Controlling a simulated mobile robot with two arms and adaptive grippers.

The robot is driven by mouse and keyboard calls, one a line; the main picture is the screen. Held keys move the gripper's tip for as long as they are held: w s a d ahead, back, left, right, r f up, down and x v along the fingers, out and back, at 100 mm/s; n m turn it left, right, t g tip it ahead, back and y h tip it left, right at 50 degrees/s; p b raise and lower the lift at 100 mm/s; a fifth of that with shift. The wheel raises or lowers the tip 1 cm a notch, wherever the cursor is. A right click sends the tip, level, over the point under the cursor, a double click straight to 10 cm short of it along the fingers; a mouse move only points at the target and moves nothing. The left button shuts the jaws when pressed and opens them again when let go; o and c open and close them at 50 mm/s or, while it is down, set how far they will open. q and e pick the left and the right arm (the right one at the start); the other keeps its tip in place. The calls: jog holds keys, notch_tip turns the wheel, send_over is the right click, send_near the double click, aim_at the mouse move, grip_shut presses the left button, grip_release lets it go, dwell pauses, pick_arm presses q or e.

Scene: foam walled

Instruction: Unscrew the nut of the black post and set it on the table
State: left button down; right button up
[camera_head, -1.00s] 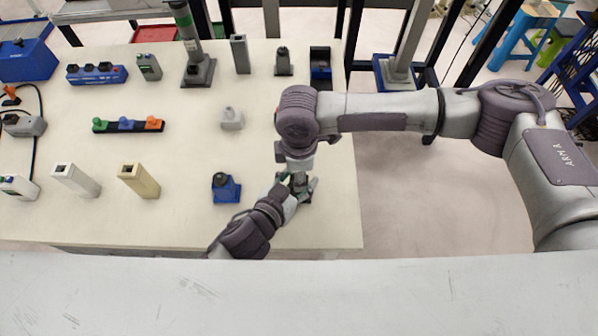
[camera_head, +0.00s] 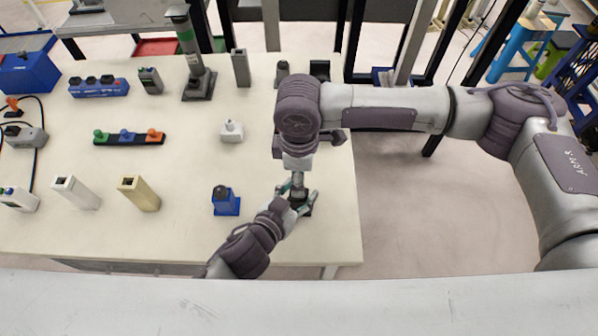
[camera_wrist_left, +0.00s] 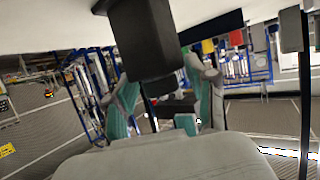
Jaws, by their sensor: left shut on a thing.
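The black post (camera_head: 305,208) stands on the table near its front right, largely hidden by both grippers in the head view. My left gripper (camera_head: 297,200) reaches in from the lower left and is shut on the post. In the left wrist view, teal-padded fingers (camera_wrist_left: 165,103) lie on either side of a dark part, and a large black block (camera_wrist_left: 145,40) shows nearby. My right gripper (camera_head: 298,184) points straight down from above, just over the post. Its opening is too small and overlapped to tell. The nut cannot be made out.
A blue block with a dark knob (camera_head: 226,202) stands left of the grippers. A tan square tube (camera_head: 139,194) and a white one (camera_head: 77,192) stand farther left.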

aim_at(299, 199)
jog(key=m, duration=0.1)
jog(key=r+m, duration=0.1)
jog(key=m, duration=0.1)
jog(key=shift+r, duration=0.15)
jog(key=m, duration=0.2)
jog(key=r+m, duration=0.1)
jog(key=m, duration=0.1)
jog(key=shift+r+m, duration=0.15)
jog(key=shift+m, duration=0.25)
jog(key=shift+f, duration=3.95)
jog(key=shift+c, duration=0.3)
grip_shut()
jog(key=n, duration=0.4)
jog(key=shift+n, duration=0.4)
jog(key=n, duration=0.4)
jog(key=shift+r+n, duration=0.1)
jog(key=shift+n, duration=0.3)
